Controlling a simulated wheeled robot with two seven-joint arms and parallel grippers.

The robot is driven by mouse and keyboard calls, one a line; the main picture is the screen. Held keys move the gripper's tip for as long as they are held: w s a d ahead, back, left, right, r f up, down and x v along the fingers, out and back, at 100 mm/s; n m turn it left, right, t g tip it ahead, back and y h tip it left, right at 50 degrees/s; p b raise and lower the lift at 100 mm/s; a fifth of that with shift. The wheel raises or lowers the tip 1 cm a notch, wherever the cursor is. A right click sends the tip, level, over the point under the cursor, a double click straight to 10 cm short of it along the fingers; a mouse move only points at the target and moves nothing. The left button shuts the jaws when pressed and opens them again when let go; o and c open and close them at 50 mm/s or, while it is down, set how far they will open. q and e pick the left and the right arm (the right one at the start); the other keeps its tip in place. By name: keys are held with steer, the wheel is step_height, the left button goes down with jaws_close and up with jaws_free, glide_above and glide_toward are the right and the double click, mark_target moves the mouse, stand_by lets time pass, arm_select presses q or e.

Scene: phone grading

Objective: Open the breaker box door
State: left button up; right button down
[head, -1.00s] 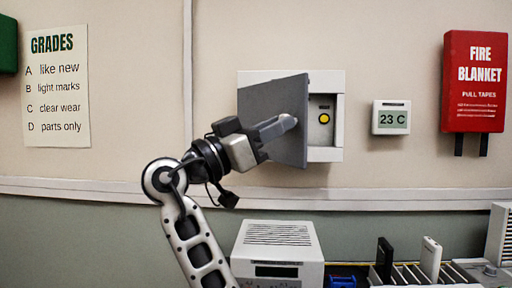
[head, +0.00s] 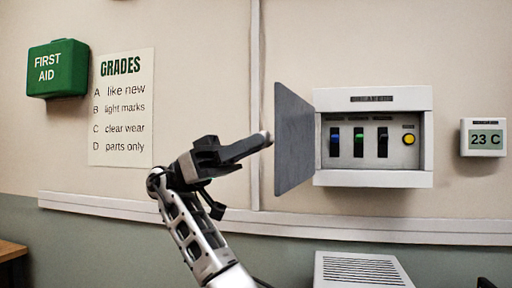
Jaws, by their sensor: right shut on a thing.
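The breaker box (head: 372,178) is a white box on the wall, right of centre in the head view. Its grey door (head: 294,138) stands wide open, swung out to the left of the box. My right gripper (head: 266,138) is at the outer left edge of the door, shut on the door there. The exact grip is too small to see. My left gripper is not in view.
A green first aid box (head: 58,69) and a grades sheet (head: 122,108) hang on the left. A thermostat reading 23 C (head: 484,138) hangs right of the box. A white vented device (head: 360,270) stands below. A rail (head: 300,229) runs along the wall.

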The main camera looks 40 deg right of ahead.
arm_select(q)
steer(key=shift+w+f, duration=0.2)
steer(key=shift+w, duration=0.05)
arm_select(e)
steer(key=shift+w+y, duration=0.3)
steer(key=shift+w, duration=0.25)
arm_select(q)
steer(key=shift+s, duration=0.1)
arm_select(e)
steer(key=c, duration=1.2)
jaws_free()
steer(key=shift+c, duration=0.2)
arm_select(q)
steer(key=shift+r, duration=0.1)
arm_select(e)
steer(key=shift+r, duration=0.1)
